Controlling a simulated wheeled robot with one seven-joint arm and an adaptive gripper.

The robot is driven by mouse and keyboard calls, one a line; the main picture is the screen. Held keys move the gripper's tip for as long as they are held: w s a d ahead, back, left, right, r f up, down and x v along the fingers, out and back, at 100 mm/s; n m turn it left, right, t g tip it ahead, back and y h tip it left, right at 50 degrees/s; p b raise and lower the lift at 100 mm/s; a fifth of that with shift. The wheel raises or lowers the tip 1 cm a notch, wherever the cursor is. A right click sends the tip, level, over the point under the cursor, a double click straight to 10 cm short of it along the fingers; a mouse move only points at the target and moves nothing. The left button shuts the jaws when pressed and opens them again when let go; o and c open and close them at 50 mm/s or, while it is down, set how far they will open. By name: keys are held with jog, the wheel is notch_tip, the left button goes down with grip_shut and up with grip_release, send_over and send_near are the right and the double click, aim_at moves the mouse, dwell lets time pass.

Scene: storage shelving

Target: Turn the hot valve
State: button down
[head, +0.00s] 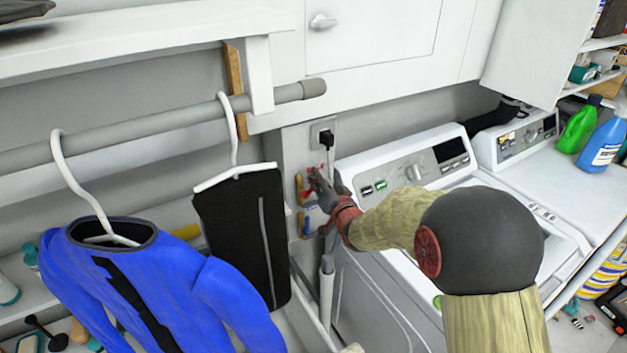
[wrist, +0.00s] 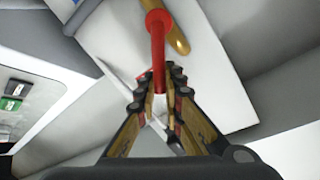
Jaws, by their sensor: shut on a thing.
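The hot valve has a red lever handle (wrist: 158,55) on a white wall plate. In the wrist view the lever runs down from a round red hub to between my fingertips. My gripper (wrist: 160,92) is shut on the lever's lower end. In the head view my gripper (head: 322,185) is at the wall box left of the washer, and it hides most of the red handle. A brass pipe (wrist: 178,35) shows beside the red hub. A blue valve handle (head: 307,223) sits lower on the same wall plate.
A washer (head: 400,165) stands close on the right, under my arm. A plugged cord (head: 326,138) hangs just above my gripper. A black garment (head: 245,225) and a blue garment (head: 160,280) hang at left from a grey rod (head: 180,118).

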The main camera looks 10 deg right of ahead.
notch_tip(320, 180, down, 6)
jog(key=w+d+m+g+y+p, duration=0.1)
jog(key=d+m+g+y+p, duration=0.1)
jog(key=m+p, duration=0.6)
jog(key=shift+d+m, duration=0.45)
jog(key=shift+m, duration=0.25)
jog(key=c, duration=1.9)
grip_release()
jog(key=shift+r, duration=0.1)
jog(key=v, duration=1.2)
